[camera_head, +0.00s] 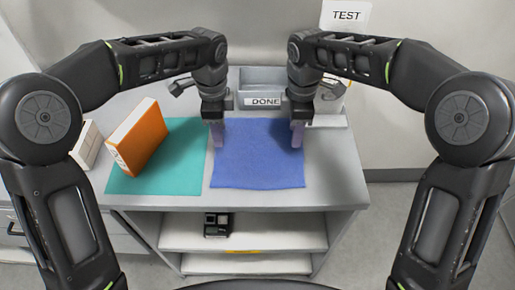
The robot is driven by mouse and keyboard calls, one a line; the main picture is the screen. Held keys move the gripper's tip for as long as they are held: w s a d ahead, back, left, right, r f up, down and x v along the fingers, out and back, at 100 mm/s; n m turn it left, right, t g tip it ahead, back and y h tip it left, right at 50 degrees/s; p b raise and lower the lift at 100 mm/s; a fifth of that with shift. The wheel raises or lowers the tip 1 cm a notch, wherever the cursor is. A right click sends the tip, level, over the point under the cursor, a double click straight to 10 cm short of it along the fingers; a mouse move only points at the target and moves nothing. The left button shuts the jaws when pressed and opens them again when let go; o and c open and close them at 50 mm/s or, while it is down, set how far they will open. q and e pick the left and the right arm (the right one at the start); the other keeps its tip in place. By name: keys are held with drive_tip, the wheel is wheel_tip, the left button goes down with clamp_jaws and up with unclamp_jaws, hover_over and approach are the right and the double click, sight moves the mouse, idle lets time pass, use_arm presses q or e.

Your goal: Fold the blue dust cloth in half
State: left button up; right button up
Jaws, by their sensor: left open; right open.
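The blue dust cloth (257,160) lies flat and spread out on the grey tabletop, right of a teal mat. My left gripper (217,142) points down over the cloth's far left part, near its left edge. My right gripper (297,142) points down over the cloth's far right part, near its right edge. Both grippers are open, and no cloth is seen lifted between their fingers. I cannot tell whether the fingertips touch the cloth. The grippers hide small parts of its far corners.
An orange and white box (140,137) stands on the teal mat (180,170), with a white box (87,145) further left. A grey bin labelled DONE (262,102) stands behind the cloth. A TEST sign (345,15) is at the back. A small dark object (217,225) sits on the shelf below.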

sight(222, 150)
use_arm(q)
drive_tip(key=shift+f, duration=2.6)
use_arm(e)
drive_tip(key=shift+f, duration=2.6)
use_arm(q)
drive_tip(key=shift+f, duration=0.25)
use_arm(e)
drive_tip(key=shift+f, duration=0.25)
use_arm(q)
drive_tip(key=shift+r, duration=0.15)
drive_tip(key=shift+c, duration=0.2)
use_arm(e)
drive_tip(key=shift+r, duration=0.15)
drive_tip(key=shift+c, duration=0.2)
use_arm(q)
drive_tip(key=shift+c, duration=0.8)
use_arm(e)
drive_tip(key=shift+c, duration=0.8)
use_arm(q)
clamp_jaws()
use_arm(e)
clamp_jaws()
